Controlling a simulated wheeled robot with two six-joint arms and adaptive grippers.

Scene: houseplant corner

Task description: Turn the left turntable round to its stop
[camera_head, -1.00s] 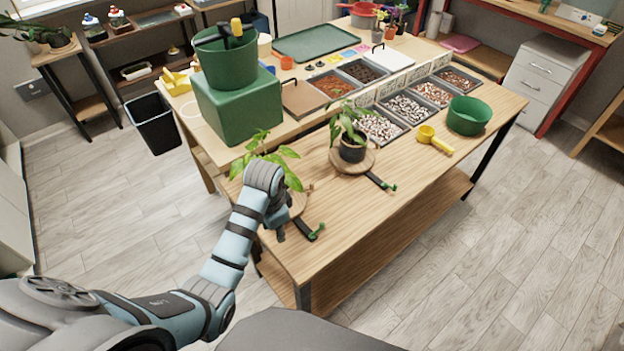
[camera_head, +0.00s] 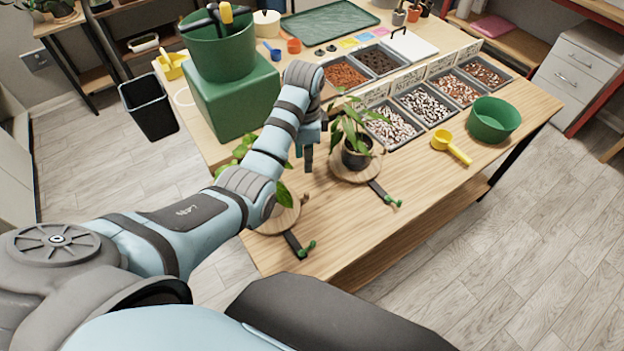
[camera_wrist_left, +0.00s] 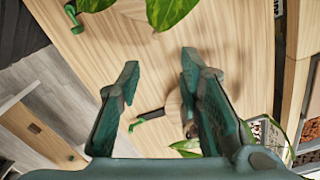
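The left turntable (camera_head: 275,221) is a round wooden disc on the table's near left part. Its leafy plant (camera_head: 285,194) and much of the disc are hidden behind my left arm. A black bar with a green end (camera_head: 300,246) sticks out of it towards the table's front edge. My left gripper (camera_head: 308,160) is above the table, behind and right of this turntable. In the left wrist view its two fingers (camera_wrist_left: 160,60) are wide apart with nothing between them. The left plant's leaves (camera_wrist_left: 168,10) show at the top there. My right gripper is out of view.
A second turntable (camera_head: 343,174) with a potted plant (camera_head: 356,150) and a similar bar (camera_head: 385,194) stands close on the right. Pebble bins (camera_head: 425,104), a yellow scoop (camera_head: 451,146) and a green bowl (camera_head: 494,119) lie beyond. A green block (camera_head: 232,105) stands behind left.

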